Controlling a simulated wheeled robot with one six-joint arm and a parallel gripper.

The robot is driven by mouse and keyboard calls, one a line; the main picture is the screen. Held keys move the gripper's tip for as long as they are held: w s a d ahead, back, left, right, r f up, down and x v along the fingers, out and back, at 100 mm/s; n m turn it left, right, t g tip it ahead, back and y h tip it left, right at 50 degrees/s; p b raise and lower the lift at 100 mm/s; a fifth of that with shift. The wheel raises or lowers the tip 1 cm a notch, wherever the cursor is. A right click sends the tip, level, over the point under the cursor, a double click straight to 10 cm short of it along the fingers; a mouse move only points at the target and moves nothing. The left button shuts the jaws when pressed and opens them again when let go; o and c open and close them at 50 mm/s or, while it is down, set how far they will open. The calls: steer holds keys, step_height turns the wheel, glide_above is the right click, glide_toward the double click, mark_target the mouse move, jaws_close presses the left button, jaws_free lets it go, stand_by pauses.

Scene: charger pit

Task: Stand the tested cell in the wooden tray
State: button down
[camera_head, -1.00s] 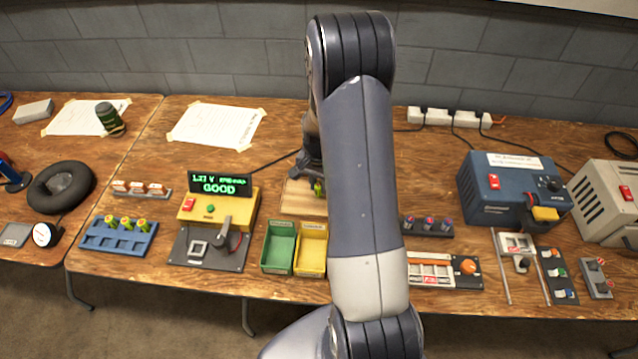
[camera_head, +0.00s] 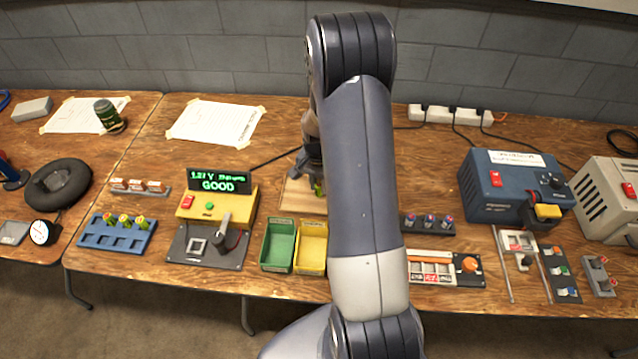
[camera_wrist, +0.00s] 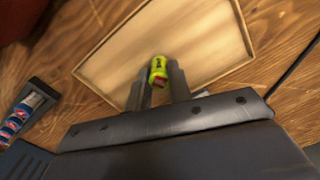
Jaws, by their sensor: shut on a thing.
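The tested cell is a small yellow-green cylinder with dark lettering, seen in the wrist view (camera_wrist: 158,68). My gripper (camera_wrist: 160,82) is shut on it, with one dark finger on each side. The wooden tray (camera_wrist: 215,52) lies under the cell and fills the upper middle of the wrist view. I cannot tell whether the cell touches the tray floor. In the head view the tray (camera_head: 293,197) shows only at its left part, because my arm hides the rest. The cell (camera_head: 319,187) shows partly beside the arm there.
A tester (camera_head: 217,207) with a GOOD display stands left of the tray. Green (camera_head: 264,247) and yellow (camera_head: 325,258) bins stand in front of it. A dark rack of cells (camera_head: 428,225) sits to the right. A blue rack (camera_head: 90,238) stands far left.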

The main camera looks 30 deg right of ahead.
steer(key=shift+f+b, duration=0.3)
steer(key=shift+b, duration=0.05)
stand_by(0.3)
steer(key=c, duration=1.2)
jaws_free()
steer(key=shift+r, duration=0.1)
steer(key=shift+r+p, duration=2.3)
steer(key=shift+r, duration=1.15)
steer(key=shift+f, duration=0.1)
steer(key=shift+f+b, duration=2.15)
steer(key=shift+f, duration=1.1)
